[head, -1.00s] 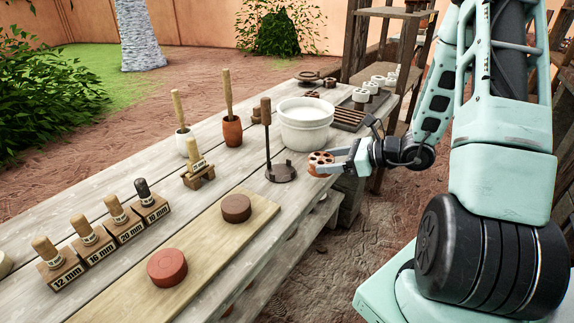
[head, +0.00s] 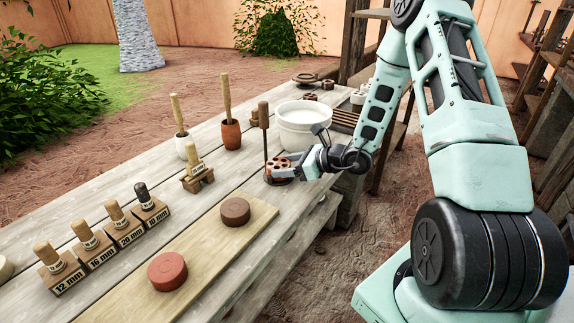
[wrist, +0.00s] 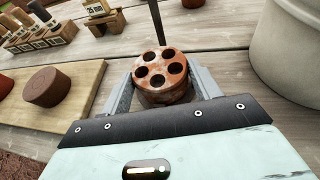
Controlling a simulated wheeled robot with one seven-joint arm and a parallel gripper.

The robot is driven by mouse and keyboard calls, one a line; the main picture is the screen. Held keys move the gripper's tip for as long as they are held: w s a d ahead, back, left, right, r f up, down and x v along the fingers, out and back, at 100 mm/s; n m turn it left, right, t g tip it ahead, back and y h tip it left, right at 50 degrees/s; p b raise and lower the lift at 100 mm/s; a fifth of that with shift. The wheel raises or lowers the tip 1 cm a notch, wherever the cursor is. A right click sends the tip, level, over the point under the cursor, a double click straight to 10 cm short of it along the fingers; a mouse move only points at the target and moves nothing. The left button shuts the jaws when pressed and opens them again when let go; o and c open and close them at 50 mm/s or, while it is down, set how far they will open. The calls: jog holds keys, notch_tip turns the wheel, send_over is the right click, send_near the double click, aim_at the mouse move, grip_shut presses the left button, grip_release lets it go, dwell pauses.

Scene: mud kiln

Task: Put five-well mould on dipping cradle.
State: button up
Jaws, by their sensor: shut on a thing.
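The five-well mould (head: 283,163), a reddish-brown round block with five dark holes in its top, is held upright between the fingers of my gripper (head: 290,167). In the wrist view the mould (wrist: 162,75) sits between both fingers of my gripper (wrist: 162,86), wells facing up. The dipping cradle (head: 264,124) is a dark stand with a tall wooden-handled rod. Its rod (wrist: 158,22) rises just behind the mould in the wrist view. The mould is at the cradle's base, which is mostly hidden; I cannot tell whether they touch.
A white bowl (head: 304,120) of pale liquid stands close behind my gripper. A board (head: 205,255) with a brown disc (head: 235,211) and a red disc (head: 167,271) lies in front. Labelled stamps (head: 117,222) and a small stamp stand (head: 196,178) are to the left.

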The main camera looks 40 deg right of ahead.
jog(key=shift+f, duration=0.2)
jog(key=o, duration=1.1)
jog(key=shift+r, duration=0.1)
